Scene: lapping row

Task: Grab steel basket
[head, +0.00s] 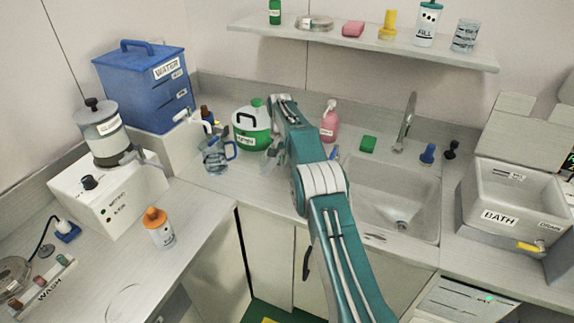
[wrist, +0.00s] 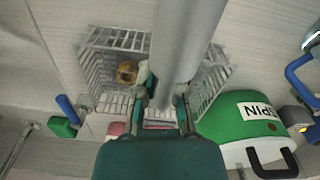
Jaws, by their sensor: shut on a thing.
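The steel basket (wrist: 112,42) is a wire mesh basket in the wrist view, seen from above under my gripper. A thick grey bar crosses it and runs between my fingers. My gripper (wrist: 166,100) is shut on this bar, which looks like the basket's handle. A small brass-coloured round piece (wrist: 127,72) shows inside the basket. In the head view my arm hides most of the basket and my gripper's fingertips, to the left of the sink.
The green spinner (head: 252,126) stands close to the basket, with a blue-handled jug (head: 216,154) to its left. A pink bottle (head: 330,122), green sponge (head: 368,143) and sink (head: 395,190) lie to the right. A shelf (head: 365,38) overhangs behind.

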